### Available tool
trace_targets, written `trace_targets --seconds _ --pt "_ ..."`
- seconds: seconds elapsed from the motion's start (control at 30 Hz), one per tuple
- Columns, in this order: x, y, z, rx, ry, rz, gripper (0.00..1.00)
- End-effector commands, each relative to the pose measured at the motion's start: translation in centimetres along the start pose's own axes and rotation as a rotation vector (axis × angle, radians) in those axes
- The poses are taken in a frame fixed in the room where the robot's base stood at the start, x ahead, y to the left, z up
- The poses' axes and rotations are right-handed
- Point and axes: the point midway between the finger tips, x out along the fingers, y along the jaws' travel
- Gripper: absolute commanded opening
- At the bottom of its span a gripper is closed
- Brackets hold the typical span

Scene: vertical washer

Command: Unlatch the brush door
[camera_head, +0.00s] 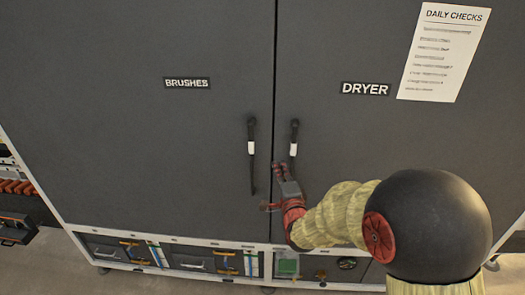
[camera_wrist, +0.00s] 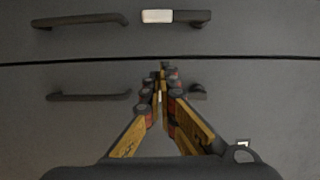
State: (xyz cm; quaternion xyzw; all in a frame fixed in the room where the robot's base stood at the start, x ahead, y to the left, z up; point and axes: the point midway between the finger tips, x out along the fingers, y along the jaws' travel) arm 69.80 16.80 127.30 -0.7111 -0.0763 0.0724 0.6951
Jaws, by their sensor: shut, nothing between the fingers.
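The brush door (camera_head: 150,130) is the left dark panel, labelled BRUSHES. Its black latch with a white band (camera_head: 251,146) stands near the door's right edge, in line above a dark bar handle (camera_head: 253,178). The wrist view appears turned: the brush latch (camera_wrist: 175,16) is at the top, with the bar handle (camera_wrist: 80,20) to its left. The door looks closed. My gripper (camera_head: 277,168) is shut and empty, just right of the seam, in front of the dryer door's edge. In the wrist view its fingertips (camera_wrist: 163,72) are below the seam, apart from the brush latch.
The dryer door (camera_head: 350,150) is to the right, with a similar latch (camera_head: 294,138). My fingers partly hide that latch in the wrist view (camera_wrist: 198,92). A checks sheet (camera_head: 443,52) is on the dryer door.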

Motion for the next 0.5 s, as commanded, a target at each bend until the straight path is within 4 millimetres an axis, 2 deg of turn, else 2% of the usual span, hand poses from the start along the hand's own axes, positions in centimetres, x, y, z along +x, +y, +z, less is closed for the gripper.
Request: trace_targets --seconds 0.5 --pt "0.46 0.05 0.0 0.024 0.0 0.003 0.0"
